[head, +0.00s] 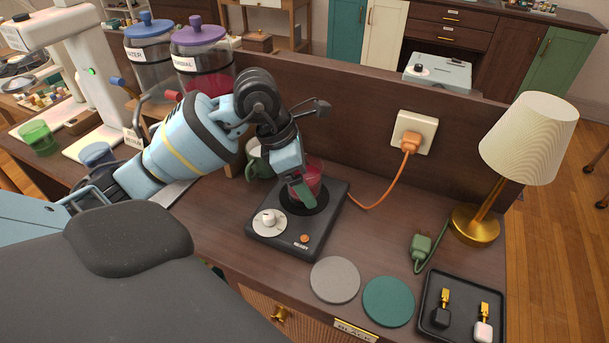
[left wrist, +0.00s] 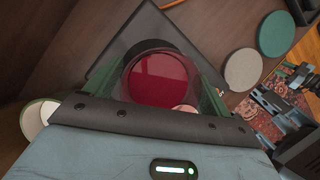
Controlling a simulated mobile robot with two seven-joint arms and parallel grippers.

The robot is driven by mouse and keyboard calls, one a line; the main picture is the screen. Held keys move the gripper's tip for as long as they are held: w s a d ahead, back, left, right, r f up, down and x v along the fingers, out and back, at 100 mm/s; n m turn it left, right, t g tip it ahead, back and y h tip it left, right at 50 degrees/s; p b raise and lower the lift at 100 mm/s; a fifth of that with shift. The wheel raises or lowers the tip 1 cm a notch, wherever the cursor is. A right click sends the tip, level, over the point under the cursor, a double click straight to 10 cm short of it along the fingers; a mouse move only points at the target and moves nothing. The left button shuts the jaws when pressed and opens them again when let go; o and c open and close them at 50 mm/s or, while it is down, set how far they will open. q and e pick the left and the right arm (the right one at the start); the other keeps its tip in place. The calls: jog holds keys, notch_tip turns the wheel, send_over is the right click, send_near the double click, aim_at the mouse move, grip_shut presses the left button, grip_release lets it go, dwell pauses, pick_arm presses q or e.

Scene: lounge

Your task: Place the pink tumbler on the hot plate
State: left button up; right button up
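The pink tumbler (head: 311,180), see-through with red liquid inside, is upright at the dark round heating spot of the hot plate (head: 325,222). I cannot tell whether its base touches the plate. My left gripper (head: 303,188) has its green fingers on either side of the tumbler and looks shut on it. The left wrist view shows the tumbler (left wrist: 160,78) from above between the fingers (left wrist: 165,90), with the hot plate (left wrist: 125,40) under it. The hot plate has a white dial and an orange button.
A grey coaster (head: 335,279) and a teal coaster (head: 388,301) lie in front of the hot plate. A black tray (head: 427,325), a lamp (head: 475,223) and a green plug (head: 421,246) are to the right. A green mug (head: 257,163) stands behind left.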

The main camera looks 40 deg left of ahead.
pick_arm(q)
jog(key=v, duration=1.2)
jog(key=shift+r+p, duration=0.2)
jog(key=shift+p, duration=0.15)
